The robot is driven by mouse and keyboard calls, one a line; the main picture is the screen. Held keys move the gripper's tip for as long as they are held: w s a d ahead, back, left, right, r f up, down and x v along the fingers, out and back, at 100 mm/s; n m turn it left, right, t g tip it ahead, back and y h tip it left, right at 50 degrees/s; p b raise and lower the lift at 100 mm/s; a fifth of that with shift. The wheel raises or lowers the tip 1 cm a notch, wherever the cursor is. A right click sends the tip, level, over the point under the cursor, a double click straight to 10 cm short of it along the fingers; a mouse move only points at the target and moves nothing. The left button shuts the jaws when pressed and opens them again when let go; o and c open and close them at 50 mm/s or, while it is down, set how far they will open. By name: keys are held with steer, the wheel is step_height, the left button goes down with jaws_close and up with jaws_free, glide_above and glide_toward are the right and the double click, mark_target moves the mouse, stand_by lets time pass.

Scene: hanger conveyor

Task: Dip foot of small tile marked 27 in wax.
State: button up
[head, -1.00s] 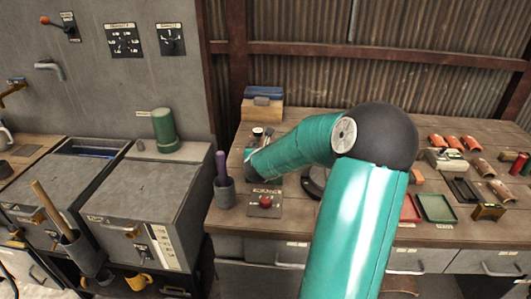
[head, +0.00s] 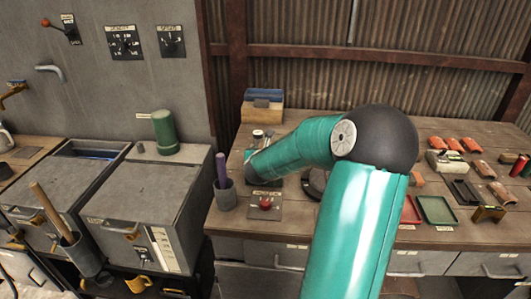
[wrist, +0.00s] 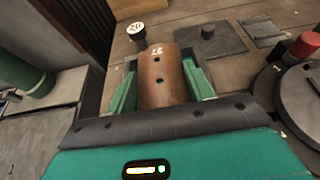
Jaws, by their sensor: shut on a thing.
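A brown, curved small tile (wrist: 163,82) stands between the green fingers of my gripper (wrist: 160,88) in the wrist view. Its upper end carries a white mark that looks like 27 upside down. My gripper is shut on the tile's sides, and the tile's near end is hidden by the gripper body. In the head view my arm reaches to the bench's left part; the fingers and tile cannot be made out there. A round dark lidded thing (wrist: 288,100) lies at the right in the wrist view; no wax can be made out.
The bench (head: 300,228) holds a cup with a purple-handled tool (head: 224,195), a red button plate (head: 266,204), a blue-grey box (head: 262,106) and green and red trays (head: 437,210). Several orange tiles (head: 472,145) lie at right. Grey cabinets (head: 150,190) stand left with a green cylinder (head: 164,130).

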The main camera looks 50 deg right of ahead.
steer(key=shift+r, duration=2.45)
